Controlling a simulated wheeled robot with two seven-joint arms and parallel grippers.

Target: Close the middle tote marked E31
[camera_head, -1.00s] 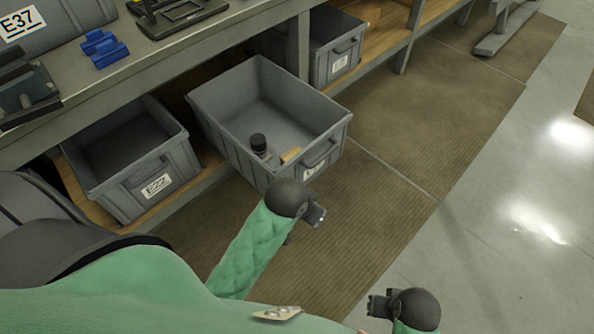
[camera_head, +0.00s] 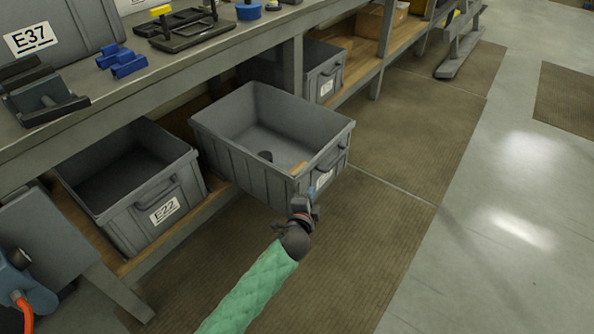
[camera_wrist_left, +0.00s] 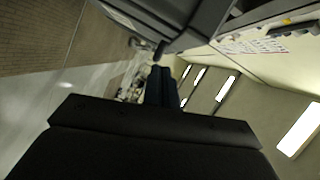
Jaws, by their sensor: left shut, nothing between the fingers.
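The middle tote (camera_head: 240,150) is a grey open bin, pulled out from the shelf under the bench and jutting over the floor mat. In the left wrist view a grey tote edge (camera_wrist_left: 200,22) shows close to the fingers (camera_wrist_left: 160,85). My right gripper is out of view.
A tote marked E22 (camera_head: 140,222) sits left on the lower shelf (camera_head: 190,222). Another grey tote (camera_head: 325,75) sits right, beyond a bench leg (camera_head: 292,65). Blue parts (camera_head: 122,62) and a black fixture (camera_head: 185,27) lie on the bench. Floor at right is clear.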

